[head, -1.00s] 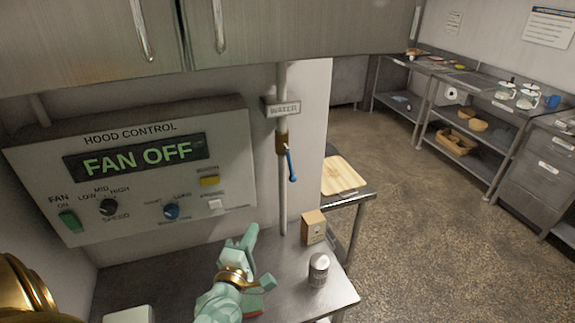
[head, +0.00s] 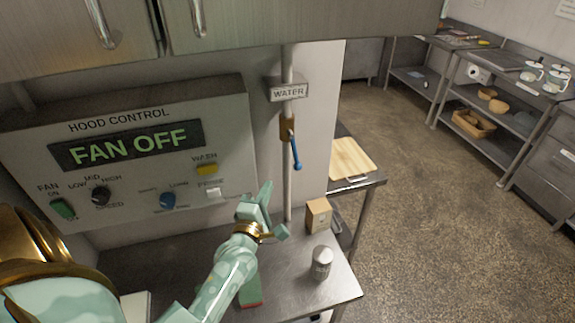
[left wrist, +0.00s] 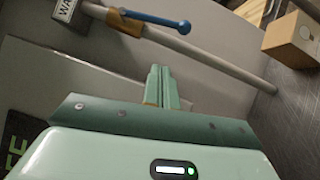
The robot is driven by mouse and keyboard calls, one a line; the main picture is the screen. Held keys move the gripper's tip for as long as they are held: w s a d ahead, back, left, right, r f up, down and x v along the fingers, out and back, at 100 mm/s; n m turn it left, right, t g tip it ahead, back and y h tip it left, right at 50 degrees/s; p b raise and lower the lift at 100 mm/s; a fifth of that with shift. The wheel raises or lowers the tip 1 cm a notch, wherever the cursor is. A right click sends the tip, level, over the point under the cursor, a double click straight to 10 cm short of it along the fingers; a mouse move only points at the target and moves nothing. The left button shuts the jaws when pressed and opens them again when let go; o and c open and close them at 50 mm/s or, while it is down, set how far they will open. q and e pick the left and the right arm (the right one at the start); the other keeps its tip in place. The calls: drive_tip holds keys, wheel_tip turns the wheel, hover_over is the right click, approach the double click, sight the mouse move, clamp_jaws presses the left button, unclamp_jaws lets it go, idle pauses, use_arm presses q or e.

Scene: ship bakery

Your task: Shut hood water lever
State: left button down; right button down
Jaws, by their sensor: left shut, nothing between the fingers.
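The water lever (head: 294,148) is a blue handle on a brass valve (head: 286,129), on a thin vertical pipe under a sign reading WATER (head: 288,91). In the head view the handle hangs down, tilted slightly right of the pipe. In the left wrist view the blue lever (left wrist: 155,19) lies near the top, beyond the fingers. My left gripper (head: 266,190) is shut and empty, below and to the left of the lever and apart from it. In the left wrist view its closed fingertips (left wrist: 161,72) point toward the pipe. My right gripper is not seen.
The hood control panel (head: 130,165), reading FAN OFF, is on the wall at left. On the steel counter (head: 290,272) stand a small cardboard box (head: 318,215) and a grey can (head: 321,262). A cutting board (head: 351,158) lies on a table behind. Cabinets hang above.

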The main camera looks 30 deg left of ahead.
sight(294, 151)
use_arm(q)
drive_tip(key=shift+w+r+p, duration=0.2)
drive_tip(key=shift+w, duration=1.4)
drive_tip(key=shift+w+r+p, duration=0.15)
drive_tip(key=shift+w+r, duration=0.1)
drive_tip(key=shift+w, duration=1.3)
drive_tip(key=shift+w+r+p, duration=0.2)
drive_tip(key=shift+w, duration=1.4)
